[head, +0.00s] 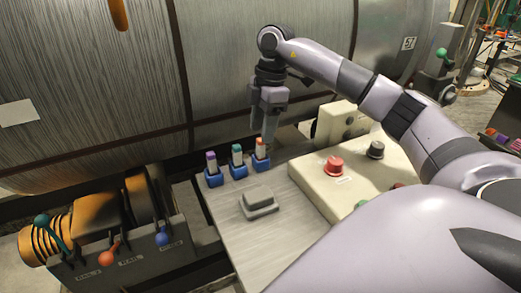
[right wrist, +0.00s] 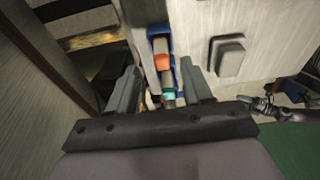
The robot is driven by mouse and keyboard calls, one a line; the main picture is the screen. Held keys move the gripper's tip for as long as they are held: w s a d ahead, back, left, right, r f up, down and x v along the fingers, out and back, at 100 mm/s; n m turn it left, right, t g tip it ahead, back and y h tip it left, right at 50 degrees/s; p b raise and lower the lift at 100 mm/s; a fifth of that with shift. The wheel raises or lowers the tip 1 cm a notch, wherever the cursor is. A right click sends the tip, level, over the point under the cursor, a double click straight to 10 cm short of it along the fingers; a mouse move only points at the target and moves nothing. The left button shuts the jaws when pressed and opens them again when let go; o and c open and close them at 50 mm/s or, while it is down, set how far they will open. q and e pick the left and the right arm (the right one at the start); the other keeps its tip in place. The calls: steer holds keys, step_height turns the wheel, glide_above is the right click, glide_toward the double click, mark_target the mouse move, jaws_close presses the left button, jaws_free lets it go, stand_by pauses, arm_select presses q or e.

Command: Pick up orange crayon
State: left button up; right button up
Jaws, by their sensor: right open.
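The orange crayon (head: 260,144) stands upright in a blue holder (head: 261,163), at the right end of a row of three. My right gripper (head: 264,124) points down just above and slightly beyond it, open. In the right wrist view the orange crayon (right wrist: 162,62) shows in the gap between the open fingers of the right gripper (right wrist: 159,72); I cannot tell whether they touch it. A teal crayon (head: 237,151) and a purple crayon (head: 211,158) stand in blue holders to the left. My left gripper is not in view.
A grey block (head: 258,202) sits on the panel in front of the holders. A cream control box (head: 345,185) with red and black knobs is to the right. A large metal cylinder (head: 90,90) rises behind. Levers (head: 110,250) stand at lower left.

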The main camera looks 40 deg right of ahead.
mark_target(260, 146)
steer(key=f, duration=0.3)
steer(key=a+f, duration=0.1)
steer(key=f, duration=0.1)
steer(key=shift+f, duration=0.35)
jaws_close()
steer(key=shift+r, duration=0.1)
